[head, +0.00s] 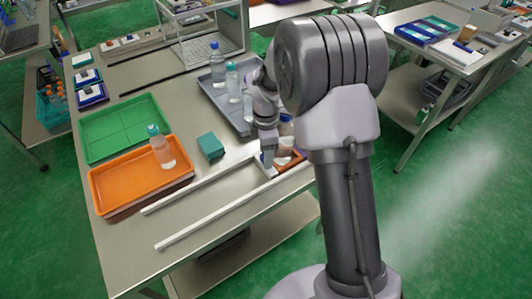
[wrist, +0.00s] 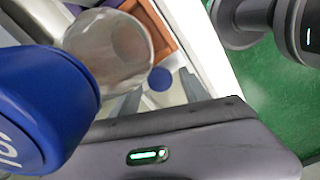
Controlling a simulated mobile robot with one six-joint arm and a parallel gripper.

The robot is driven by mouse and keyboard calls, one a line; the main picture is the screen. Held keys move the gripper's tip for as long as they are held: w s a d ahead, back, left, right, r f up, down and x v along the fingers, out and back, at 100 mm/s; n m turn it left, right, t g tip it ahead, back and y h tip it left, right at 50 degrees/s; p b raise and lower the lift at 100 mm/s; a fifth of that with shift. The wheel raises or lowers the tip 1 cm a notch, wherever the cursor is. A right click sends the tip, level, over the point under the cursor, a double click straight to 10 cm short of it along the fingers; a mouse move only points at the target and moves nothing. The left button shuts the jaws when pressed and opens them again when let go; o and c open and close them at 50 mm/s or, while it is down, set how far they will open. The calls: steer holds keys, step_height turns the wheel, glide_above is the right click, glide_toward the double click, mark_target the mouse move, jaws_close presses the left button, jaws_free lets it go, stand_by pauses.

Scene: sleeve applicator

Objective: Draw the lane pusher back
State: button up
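Two pale rails (head: 215,215) form a lane along the near side of the table. At the lane's right end, a white piece with a small blue mark (head: 264,168), probably the lane pusher, sits under my gripper (head: 267,152). A round blue knob (wrist: 160,78) shows near my fingertips in the wrist view. A clear bottle (head: 285,143) stands beside my gripper, by a brown-orange frame (head: 294,161). The bottle's clear body (wrist: 110,45) and the frame (wrist: 150,27) show in the wrist view. My arm partly hides this area, and the finger gap is unclear.
An orange tray (head: 115,190) holds a bottle (head: 160,150); a green tray (head: 110,122) lies behind it. A teal box (head: 211,147) stands near the rails. A grey tray (head: 212,95) holds several bottles. The lane's left part is clear.

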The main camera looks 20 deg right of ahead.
jaws_close()
stand_by(1.2)
